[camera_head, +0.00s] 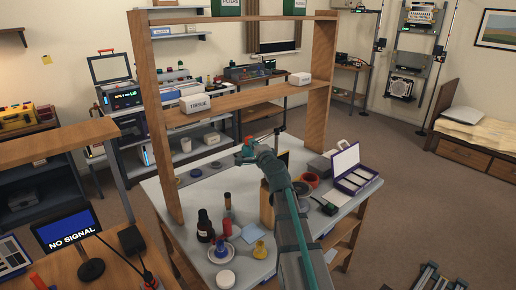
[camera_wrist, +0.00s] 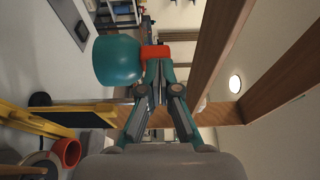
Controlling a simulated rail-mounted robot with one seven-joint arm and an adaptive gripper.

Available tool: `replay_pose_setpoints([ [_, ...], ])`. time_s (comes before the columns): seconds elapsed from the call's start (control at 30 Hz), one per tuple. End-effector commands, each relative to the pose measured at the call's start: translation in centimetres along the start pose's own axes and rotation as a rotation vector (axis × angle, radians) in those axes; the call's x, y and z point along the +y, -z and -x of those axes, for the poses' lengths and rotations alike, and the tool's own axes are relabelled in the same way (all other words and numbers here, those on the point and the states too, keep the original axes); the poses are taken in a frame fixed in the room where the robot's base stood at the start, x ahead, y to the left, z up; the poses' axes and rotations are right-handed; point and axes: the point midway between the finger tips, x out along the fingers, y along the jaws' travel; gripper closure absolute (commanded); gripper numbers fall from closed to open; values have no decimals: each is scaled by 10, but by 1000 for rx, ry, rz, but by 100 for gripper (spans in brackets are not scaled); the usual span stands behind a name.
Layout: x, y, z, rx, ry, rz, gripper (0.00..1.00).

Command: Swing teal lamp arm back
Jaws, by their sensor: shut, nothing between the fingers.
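The teal lamp head (camera_wrist: 117,60), a rounded cup shape, fills the upper left middle of the wrist view. A red block (camera_wrist: 155,52) sits directly at its right side. My gripper (camera_wrist: 160,68) is shut and empty, with its fingertips at the near side of the red block; I cannot tell whether they touch it. In the head view, my gripper (camera_head: 248,152) is over the workbench, beside a small red part (camera_head: 248,140). The rest of the lamp is mostly hidden there by my arm.
The wooden shelf frame (camera_head: 322,85) rises behind my gripper. A wooden beam (camera_wrist: 280,85) crosses the wrist view's right side.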

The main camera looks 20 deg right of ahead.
Motion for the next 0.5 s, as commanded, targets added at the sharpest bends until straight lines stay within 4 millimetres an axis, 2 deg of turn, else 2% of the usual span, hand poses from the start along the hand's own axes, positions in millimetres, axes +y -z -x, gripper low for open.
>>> replay_pose_setpoints([
  [0.03,0,-1,-8,3,0,2,100],
  [0.2,0,-2,-22,14,0,2,100],
  [0.5,0,-5,-34,18,-1,1,100],
])
